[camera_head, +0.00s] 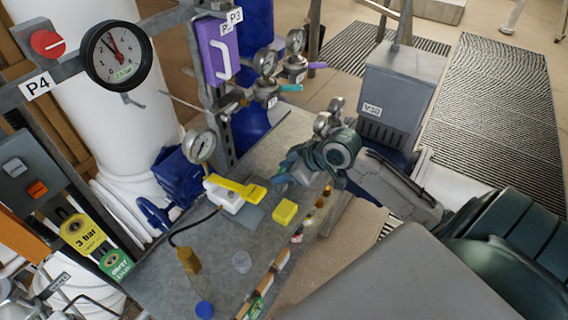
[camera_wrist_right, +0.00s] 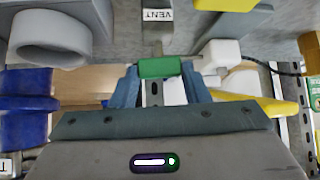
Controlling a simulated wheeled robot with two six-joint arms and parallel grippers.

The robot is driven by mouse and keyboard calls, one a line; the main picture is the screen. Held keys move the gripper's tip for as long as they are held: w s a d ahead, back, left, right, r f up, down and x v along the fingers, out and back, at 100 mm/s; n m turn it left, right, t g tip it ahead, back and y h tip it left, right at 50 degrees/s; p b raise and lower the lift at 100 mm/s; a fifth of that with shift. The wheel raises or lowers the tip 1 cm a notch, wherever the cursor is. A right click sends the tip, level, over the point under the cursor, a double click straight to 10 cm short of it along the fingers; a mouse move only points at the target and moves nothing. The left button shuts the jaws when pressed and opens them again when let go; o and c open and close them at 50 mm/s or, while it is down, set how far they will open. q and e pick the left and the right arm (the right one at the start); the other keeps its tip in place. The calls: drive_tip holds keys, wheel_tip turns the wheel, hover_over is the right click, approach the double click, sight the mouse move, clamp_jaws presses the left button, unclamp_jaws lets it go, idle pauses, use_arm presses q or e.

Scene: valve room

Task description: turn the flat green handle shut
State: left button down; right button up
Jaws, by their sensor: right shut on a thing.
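In the right wrist view, the flat green handle (camera_wrist_right: 160,67) sits between the two blue-grey fingertips of my right gripper (camera_wrist_right: 160,78). The fingers are shut on it, just below a metal stem and a plate marked VENT. In the head view, my right gripper (camera_head: 287,170) reaches in from the right, low over the grey bench. There its body and fingers hide the held handle. My left gripper is in neither view.
A white fitting with a yellow lever (camera_head: 236,187) and a yellow block (camera_head: 285,211) are close left of my right gripper. Gauges with a teal handle (camera_head: 290,88) and a purple handle (camera_head: 317,65) stand behind it. A grey box marked V30 (camera_head: 395,90) is at the back right.

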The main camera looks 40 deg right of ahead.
drive_tip(key=shift+a+m+t+h+p, duration=0.1)
drive_tip(key=shift+m+t+h+p, duration=0.3)
drive_tip(key=shift+m+h+p, duration=0.5)
drive_tip(key=o, duration=1)
drive_tip(key=shift+s, duration=0.1)
